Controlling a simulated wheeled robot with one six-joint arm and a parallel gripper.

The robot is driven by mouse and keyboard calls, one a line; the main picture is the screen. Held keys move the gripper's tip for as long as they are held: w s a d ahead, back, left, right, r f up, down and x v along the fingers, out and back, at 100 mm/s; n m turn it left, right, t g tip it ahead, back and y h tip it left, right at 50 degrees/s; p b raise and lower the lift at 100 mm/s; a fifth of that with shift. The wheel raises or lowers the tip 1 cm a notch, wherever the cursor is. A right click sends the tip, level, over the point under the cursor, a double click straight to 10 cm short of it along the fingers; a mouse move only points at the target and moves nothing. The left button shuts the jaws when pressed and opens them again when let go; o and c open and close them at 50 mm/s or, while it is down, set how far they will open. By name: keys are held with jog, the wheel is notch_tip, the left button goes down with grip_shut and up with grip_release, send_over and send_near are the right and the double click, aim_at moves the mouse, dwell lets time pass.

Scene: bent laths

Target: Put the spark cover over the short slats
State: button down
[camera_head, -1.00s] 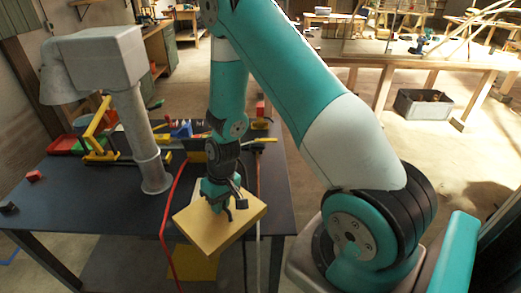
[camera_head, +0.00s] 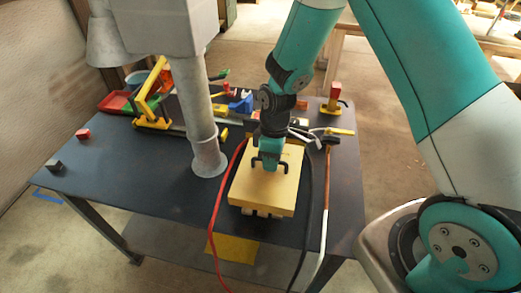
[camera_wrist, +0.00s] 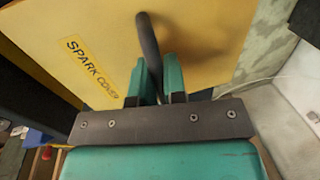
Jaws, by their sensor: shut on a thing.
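The spark cover (camera_head: 262,192) is a flat tan-yellow box with a dark handle on top, over the front right part of the dark table. In the wrist view its top (camera_wrist: 215,30) fills the upper part, with a "SPARK COVER" label. My gripper (camera_head: 268,164) is shut on the handle from above; the teal fingers show on either side of it in the wrist view (camera_wrist: 160,92). Small pale pieces (camera_head: 262,212) show under the cover's front edge; I cannot tell whether they are the short slats. Whatever else lies beneath is hidden.
A grey column (camera_head: 192,110) stands left of the cover. A red cable (camera_head: 222,190) and a dark cable run beside the cover, with a thin rod (camera_head: 325,205) at right. A yellow clamp (camera_head: 152,100) and small tools lie behind. The table's left part is mostly clear.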

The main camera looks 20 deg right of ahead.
jog(key=shift+w+d+f, duration=0.1)
jog(key=shift+f, duration=0.15)
jog(key=shift+a+f+b, duration=0.3)
jog(key=shift+f+b, duration=0.3)
jog(key=shift+b, duration=0.1)
notch_tip(320, 180, down, 2)
jog(key=shift+f+b, duration=0.25)
jog(key=shift+b, duration=0.75)
jog(key=shift+f+b, duration=0.9)
jog(key=shift+f, duration=0.45)
jog(key=shift+d, duration=0.1)
jog(key=shift+f, duration=0.15)
jog(key=c, duration=1.1)
grip_release()
